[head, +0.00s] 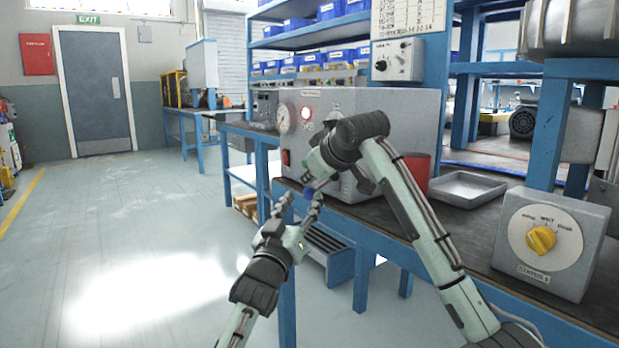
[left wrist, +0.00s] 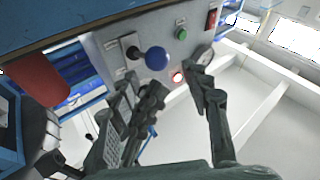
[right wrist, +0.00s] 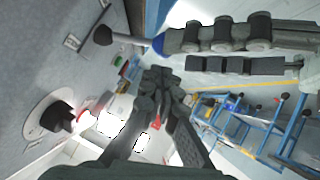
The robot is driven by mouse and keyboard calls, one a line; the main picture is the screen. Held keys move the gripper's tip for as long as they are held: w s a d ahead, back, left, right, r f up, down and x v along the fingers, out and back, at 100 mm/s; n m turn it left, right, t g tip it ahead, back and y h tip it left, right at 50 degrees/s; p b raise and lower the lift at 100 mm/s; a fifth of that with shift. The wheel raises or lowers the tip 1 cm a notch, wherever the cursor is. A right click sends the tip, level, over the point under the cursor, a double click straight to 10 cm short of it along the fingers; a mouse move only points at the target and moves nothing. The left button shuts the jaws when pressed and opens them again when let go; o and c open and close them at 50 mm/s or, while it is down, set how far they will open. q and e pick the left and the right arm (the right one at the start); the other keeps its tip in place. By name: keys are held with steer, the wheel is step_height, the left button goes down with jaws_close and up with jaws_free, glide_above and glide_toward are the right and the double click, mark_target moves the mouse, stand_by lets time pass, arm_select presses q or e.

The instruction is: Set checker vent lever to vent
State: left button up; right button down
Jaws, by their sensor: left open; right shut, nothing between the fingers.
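The checker (head: 345,110) is a grey box on the bench with a gauge and a lit red lamp. Its vent lever has a blue ball knob, seen in the left wrist view (left wrist: 157,58) on a slotted plate; the right wrist view shows its grey rod (right wrist: 130,40) sticking out from the panel. The lever's label is unreadable. My left gripper (head: 298,200) is open, its fingertips (left wrist: 180,75) spread close to the ball; I cannot tell whether they touch it. My right gripper (right wrist: 157,78) is shut and empty in front of the panel, partly hidden by its arm in the head view.
A black knob (right wrist: 60,117) on a white dial, a green button (left wrist: 182,33) and a red switch (left wrist: 211,19) are on the panel. A red object (head: 416,172), a metal tray (head: 467,188) and a yellow-knob selector box (head: 550,240) stand to the right.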

arm_select(q)
steer(key=s+a+f+m+t+h, duration=0.1)
steer(key=s+a, duration=0.1)
steer(key=s, duration=0.8)
steer(key=s+a+f+m+t+h, duration=0.1)
steer(key=s, duration=0.9)
steer(key=s+a+r+t, duration=0.1)
steer(key=s+a+r, duration=0.15)
steer(key=s, duration=0.55)
steer(key=s+a+r+t, duration=0.1)
steer(key=s+r, duration=0.2)
steer(key=s, duration=0.4)
steer(key=shift+w+d+f+g+y+p, duration=0.2)
steer(key=shift+f+g+p, duration=0.15)
steer(key=shift+f+g, duration=0.3)
steer(key=shift+w+d+f+g+y+p, duration=0.1)
steer(key=shift+w+d+f+g+p, duration=0.2)
steer(key=shift+f+g, duration=0.3)
steer(key=shift+w+d+f+g+y+p, duration=0.15)
steer(key=shift+f+g+p, duration=0.25)
steer(key=shift+f+g, duration=0.25)
arm_select(e)
steer(key=shift+f, duration=0.2)
